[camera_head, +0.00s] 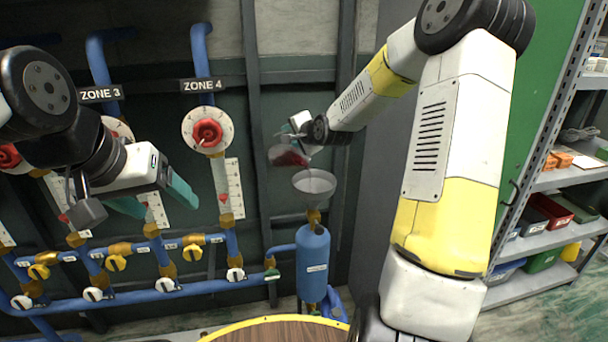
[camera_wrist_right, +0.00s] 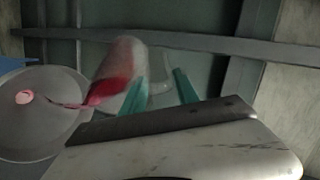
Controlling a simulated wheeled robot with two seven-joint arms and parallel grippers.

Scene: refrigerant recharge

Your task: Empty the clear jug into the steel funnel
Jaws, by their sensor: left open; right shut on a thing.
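The clear jug (camera_head: 287,156) is tilted above the steel funnel (camera_head: 314,182), with red liquid inside it. My right gripper (camera_head: 291,137) is shut on the jug. In the right wrist view the jug (camera_wrist_right: 120,75) leans toward the funnel (camera_wrist_right: 45,110), and a thin red stream runs from its lip into the bowl. A pink spot of liquid shows at the funnel's centre. The teal fingers of my right gripper (camera_wrist_right: 160,92) are at the jug's handle side. My left gripper (camera_head: 155,200) is open and empty at the left, in front of the pipes.
The funnel stands above a blue cylinder (camera_head: 313,262) joined to blue pipes. Red valve wheels (camera_head: 207,133) and several yellow and white valves line the wall. A round wooden table top (camera_head: 275,332) is at the bottom. Metal shelves (camera_head: 545,180) with bins stand at the right.

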